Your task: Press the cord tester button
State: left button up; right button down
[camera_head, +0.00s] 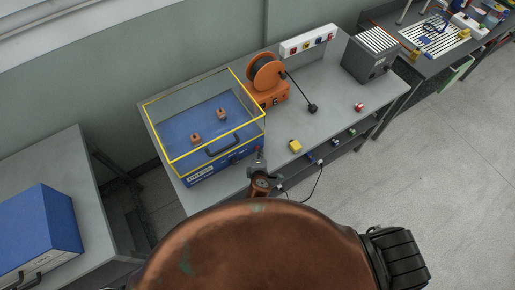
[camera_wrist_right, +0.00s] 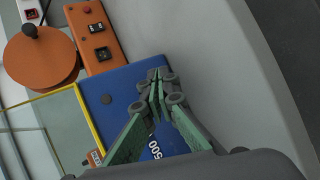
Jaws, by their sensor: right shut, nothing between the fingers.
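A blue tester box (camera_head: 196,181) with a clear, yellow-edged hood (camera_head: 206,148) sits on the grey bench. The hood looks closed, with a black handle (camera_head: 222,145) at its front. In the right wrist view the box's blue surface (camera_wrist_right: 125,82) carries a dark round part (camera_wrist_right: 106,99). My right gripper (camera_head: 259,158) is shut and empty at the box's front right corner. In the right wrist view its fingertips (camera_wrist_right: 158,78) are together over the blue surface; I cannot tell if they touch it. I cannot make out the button for certain. My left gripper is not in view.
An orange cord reel (camera_head: 265,75) stands behind the box; its orange base (camera_wrist_right: 98,42) has a red button (camera_wrist_right: 87,9). A yellow block (camera_head: 295,146) lies on the bench to the right. A grey unit (camera_head: 368,59) stands farther right.

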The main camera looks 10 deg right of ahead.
jog(key=shift+w+a, duration=0.15)
jog(key=shift+w, duration=0.35)
dwell(0.9)
jog(key=shift+s, duration=0.1)
jog(key=shift+s+d+p, duration=0.25)
jog(key=shift+s+p, duration=0.25)
jog(key=shift+s, duration=0.2)
jog(key=shift+s+d+r+p, duration=0.1)
jog(key=shift+s+d+p, duration=0.2)
jog(key=shift+s, duration=0.25)
jog(key=shift+s+d+p, duration=0.15)
jog(key=shift+s+p, duration=0.1)
jog(key=shift+s, duration=0.3)
jog(key=shift+s+d+p, duration=0.2)
jog(key=shift+s+d, duration=0.05)
jog(key=shift+s, duration=0.4)
jog(key=shift+s+d+p, duration=0.15)
jog(key=shift+s+d, duration=0.05)
jog(key=shift+s, duration=0.45)
